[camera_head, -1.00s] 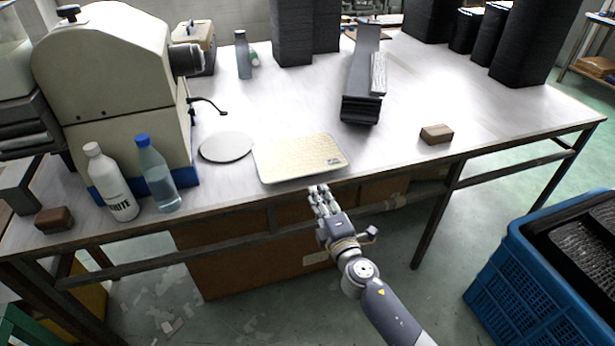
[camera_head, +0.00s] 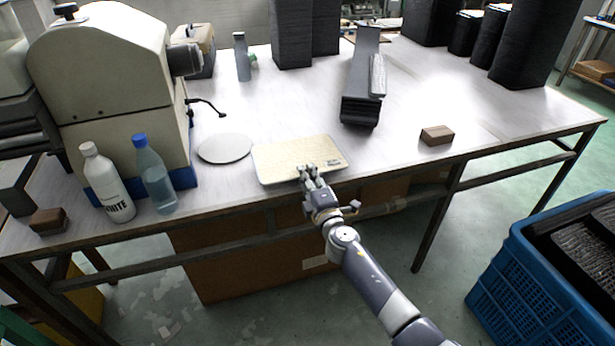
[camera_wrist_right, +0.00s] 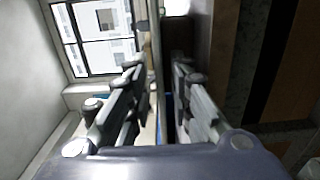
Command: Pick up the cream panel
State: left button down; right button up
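The cream panel (camera_head: 285,157) lies flat on the table (camera_head: 420,100), at its front edge. It is a thin light board with rounded corners and a small dark mark near its right end. My right gripper (camera_head: 309,172) is at the panel's front edge, with fingertips overlapping it in the head view. In the right wrist view, the fingers (camera_wrist_right: 157,90) stand apart on either side of a thin edge that looks like the panel seen edge-on. Gaps show beside it, so the gripper looks open. My left gripper is not in view.
A grey disc (camera_head: 225,148) lies left of the panel. A white bottle (camera_head: 107,185) and a clear blue-capped bottle (camera_head: 156,178) stand further left, before a cream machine (camera_head: 105,75). A brown block (camera_head: 437,136) lies right. A blue crate (camera_head: 520,285) stands at lower right.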

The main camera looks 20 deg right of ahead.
grip_shut()
notch_tip(320, 180, up, 3)
jog(key=shift+f+p, duration=0.15)
jog(key=shift+p, duration=1.1)
jog(key=shift+f, duration=0.1)
